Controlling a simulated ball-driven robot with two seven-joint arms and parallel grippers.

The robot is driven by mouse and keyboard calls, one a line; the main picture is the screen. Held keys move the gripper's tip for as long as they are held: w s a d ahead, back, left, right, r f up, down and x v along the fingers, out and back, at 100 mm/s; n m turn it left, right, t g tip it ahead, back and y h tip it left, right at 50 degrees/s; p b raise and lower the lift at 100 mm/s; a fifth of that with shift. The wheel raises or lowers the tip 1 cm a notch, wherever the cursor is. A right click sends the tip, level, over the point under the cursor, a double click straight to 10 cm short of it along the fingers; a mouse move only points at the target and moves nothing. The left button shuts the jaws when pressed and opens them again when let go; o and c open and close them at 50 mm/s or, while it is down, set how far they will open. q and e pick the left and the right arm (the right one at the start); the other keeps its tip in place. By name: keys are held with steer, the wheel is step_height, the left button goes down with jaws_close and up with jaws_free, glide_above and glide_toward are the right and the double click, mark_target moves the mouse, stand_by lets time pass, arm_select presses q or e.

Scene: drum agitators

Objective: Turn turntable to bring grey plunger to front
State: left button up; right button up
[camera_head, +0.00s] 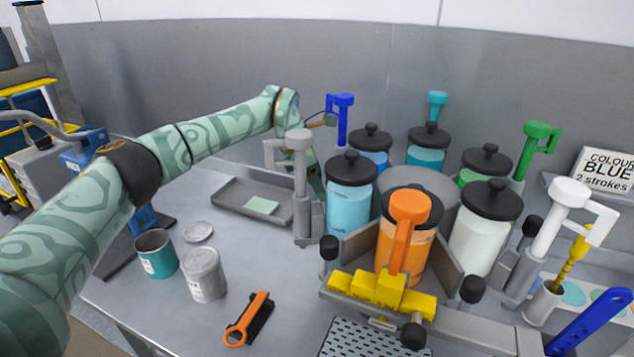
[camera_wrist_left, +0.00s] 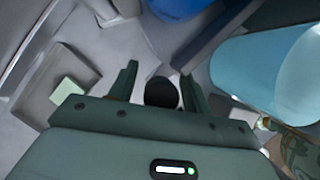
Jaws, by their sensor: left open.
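The turntable (camera_head: 444,258) carries several black-lidded jars, with coloured plungers around it. The grey plunger (camera_head: 300,180) stands upright at the left side, beside a light-blue jar (camera_head: 349,208). The orange plunger (camera_head: 408,235) is at the front, before an orange jar. My left arm reaches behind the grey plunger, which partly hides the hand in the head view. In the left wrist view my left gripper (camera_wrist_left: 160,76) is open, with a black round knob (camera_wrist_left: 161,93) between its fingers. Whether they touch it I cannot tell. My right gripper is not in view.
A yellow block (camera_head: 380,293) sits at the turntable's front. A shallow grey tray (camera_head: 232,207), two cans and an orange-handled tool (camera_head: 249,318) lie on the left of the table. Other black knobs (camera_head: 329,247) stick out around the turntable. A sign (camera_head: 606,168) stands right.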

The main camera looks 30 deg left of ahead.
arm_select(q)
jaws_close()
steer(key=shift+r, duration=0.1)
steer(key=shift+s+n+p, duration=0.3)
steer(key=shift+s, duration=0.05)
